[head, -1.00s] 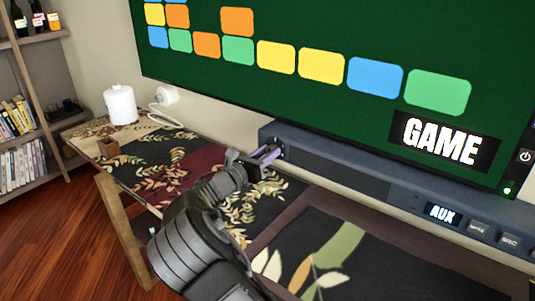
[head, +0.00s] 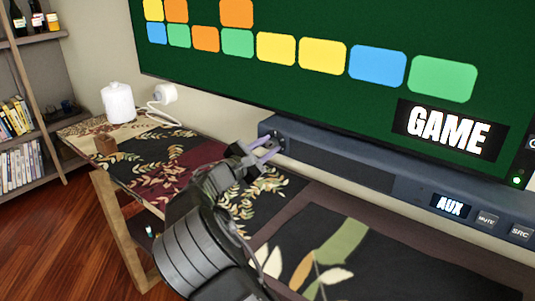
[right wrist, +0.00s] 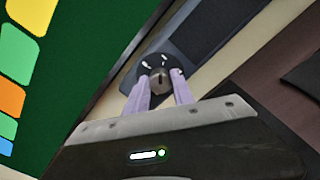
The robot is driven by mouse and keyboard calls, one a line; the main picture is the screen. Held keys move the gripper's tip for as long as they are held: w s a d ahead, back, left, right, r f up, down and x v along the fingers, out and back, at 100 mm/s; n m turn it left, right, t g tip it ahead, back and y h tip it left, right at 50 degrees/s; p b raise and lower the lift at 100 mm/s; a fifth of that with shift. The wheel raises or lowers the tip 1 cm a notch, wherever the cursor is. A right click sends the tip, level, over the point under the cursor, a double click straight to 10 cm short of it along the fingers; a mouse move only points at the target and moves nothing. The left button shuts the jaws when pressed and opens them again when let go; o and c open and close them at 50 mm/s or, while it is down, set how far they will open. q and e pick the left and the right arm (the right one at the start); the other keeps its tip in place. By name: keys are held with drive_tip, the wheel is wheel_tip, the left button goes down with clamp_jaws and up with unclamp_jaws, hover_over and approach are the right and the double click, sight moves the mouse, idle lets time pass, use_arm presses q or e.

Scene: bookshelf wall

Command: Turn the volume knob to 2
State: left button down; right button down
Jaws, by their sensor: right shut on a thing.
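The volume knob (right wrist: 158,77) is a small dark round knob on the left end face of the dark blue-grey soundbar (head: 340,170). In the right wrist view it sits between the two pale purple fingers of my right gripper (right wrist: 163,88), with small white marks around it that are too small to read. In the head view my right gripper (head: 268,149) reaches the soundbar's left end and is shut on the knob. The knob itself is mostly hidden there by the fingers. My left gripper is not in view.
A TV (head: 300,70) showing "GAME" stands just behind the soundbar. The soundbar has a lit "AUX" display (head: 451,206) and buttons at right. A white canister (head: 118,103) stands on the far left of the patterned table (head: 185,165). A bookshelf (head: 45,90) is further left.

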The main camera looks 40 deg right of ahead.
drive_tip(key=m+b, duration=0.4)
drive_tip(key=shift+f+m+b, duration=0.3)
drive_tip(key=shift+f+m, duration=0.1)
drive_tip(key=m+b, duration=0.8)
drive_tip(key=b, duration=0.2)
drive_tip(key=shift+b, duration=0.4)
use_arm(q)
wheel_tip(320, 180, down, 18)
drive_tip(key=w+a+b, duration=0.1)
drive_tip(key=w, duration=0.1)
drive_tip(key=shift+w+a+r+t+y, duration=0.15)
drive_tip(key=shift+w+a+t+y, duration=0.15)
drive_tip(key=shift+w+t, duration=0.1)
use_arm(e)
drive_tip(key=shift+r+m, duration=0.2)
drive_tip(key=shift+m, duration=0.6)
drive_tip(key=c, duration=1.1)
unclamp_jaws()
drive_tip(key=shift+a+r, duration=0.1)
drive_tip(key=shift+a, duration=0.05)
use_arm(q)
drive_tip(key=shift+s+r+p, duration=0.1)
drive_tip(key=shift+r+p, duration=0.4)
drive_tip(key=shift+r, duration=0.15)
use_arm(e)
drive_tip(key=v, duration=0.7)
drive_tip(key=shift+s+a, duration=0.15)
drive_tip(key=shift+a, duration=0.1)
